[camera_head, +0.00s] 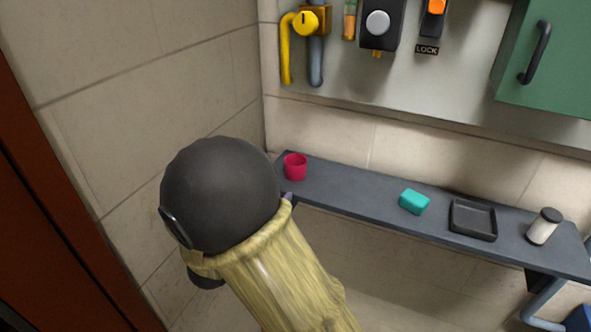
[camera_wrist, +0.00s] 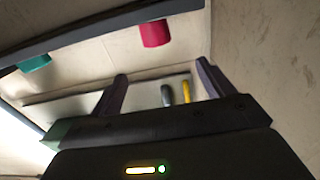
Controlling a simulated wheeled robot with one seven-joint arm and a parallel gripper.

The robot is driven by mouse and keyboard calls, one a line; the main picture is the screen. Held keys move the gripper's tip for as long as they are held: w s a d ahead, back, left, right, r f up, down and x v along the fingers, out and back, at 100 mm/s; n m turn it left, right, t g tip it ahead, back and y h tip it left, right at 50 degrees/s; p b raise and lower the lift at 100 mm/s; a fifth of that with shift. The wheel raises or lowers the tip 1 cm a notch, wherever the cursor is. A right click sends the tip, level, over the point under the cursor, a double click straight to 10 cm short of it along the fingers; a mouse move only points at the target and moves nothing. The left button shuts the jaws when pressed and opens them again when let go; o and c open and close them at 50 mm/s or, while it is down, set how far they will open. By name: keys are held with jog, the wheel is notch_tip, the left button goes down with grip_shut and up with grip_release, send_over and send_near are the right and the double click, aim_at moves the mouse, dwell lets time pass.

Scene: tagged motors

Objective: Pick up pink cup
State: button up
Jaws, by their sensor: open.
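The pink cup (camera_head: 295,166) stands upright near the left end of a dark wall shelf (camera_head: 345,196). It also shows in the wrist view (camera_wrist: 155,33), at the top, where the scene looks upside down. My gripper (camera_wrist: 162,74) is open, with its two fingers spread and nothing between them. In the wrist view the cup lies beyond the fingertips, apart from them. In the head view my arm hides most of the gripper, and only a small finger part shows just below the shelf's left end, near the cup.
A wall panel with yellow and grey pipes (camera_head: 286,60) is above. A wall corner is close to the shelf's left end.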

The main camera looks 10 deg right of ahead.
jog(key=p, duration=0.5)
send_near(300, 156)
jog(key=w, duration=0.1)
jog(key=w+d, duration=0.1)
jog(key=w, duration=0.1)
jog(key=shift+d+r, duration=0.2)
jog(key=shift+r, duration=0.1)
jog(key=shift+w+d+f, duration=0.15)
jog(key=shift+w+d, duration=0.1)
jog(key=shift+w, duration=0.1)
jog(key=shift+w+d+p, duration=0.25)
jog(key=shift+d+p, duration=0.05)
jog(key=shift+p, duration=0.15)
jog(key=p+x, duration=0.3)
jog(key=x, duration=0.1)
jog(key=shift+d+f, duration=0.1)
jog(key=shift+d, duration=0.1)
jog(key=c, duration=1.1)
